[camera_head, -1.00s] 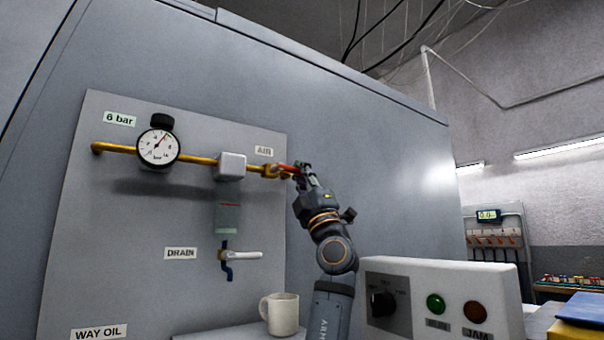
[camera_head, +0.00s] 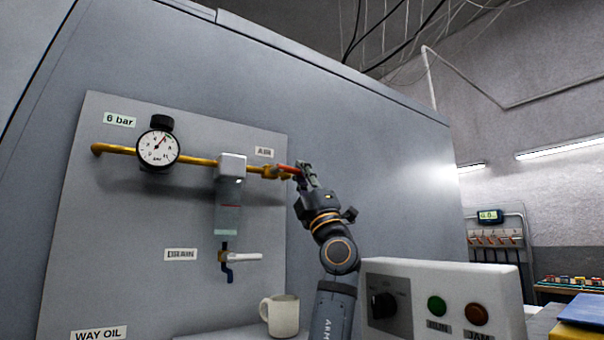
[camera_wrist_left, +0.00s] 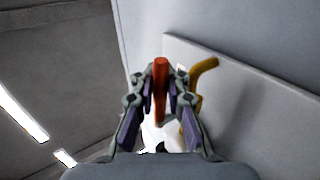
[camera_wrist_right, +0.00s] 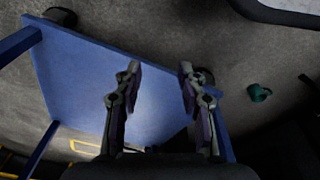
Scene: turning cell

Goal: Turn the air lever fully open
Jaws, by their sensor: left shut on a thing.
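The red air lever (camera_head: 287,168) sits on the yellow pipe at the right end of the grey panel, below the AIR label (camera_head: 264,152). It lies roughly along the pipe, pointing right. My left gripper (camera_head: 303,172) is shut on the lever's outer end. In the left wrist view the lever (camera_wrist_left: 161,85) stands between the two fingers of my left gripper (camera_wrist_left: 160,92). The valve body behind the fingers is partly hidden. My right gripper (camera_wrist_right: 158,80) is open and empty in the right wrist view, above a blue surface.
A round gauge (camera_head: 158,148) and a filter unit (camera_head: 230,195) sit on the pipe. A drain valve (camera_head: 240,257) is below. A white mug (camera_head: 280,315) stands under the panel. A control box (camera_head: 440,300) stands right of my left arm. A blue table (camera_wrist_right: 75,75) lies below my right gripper.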

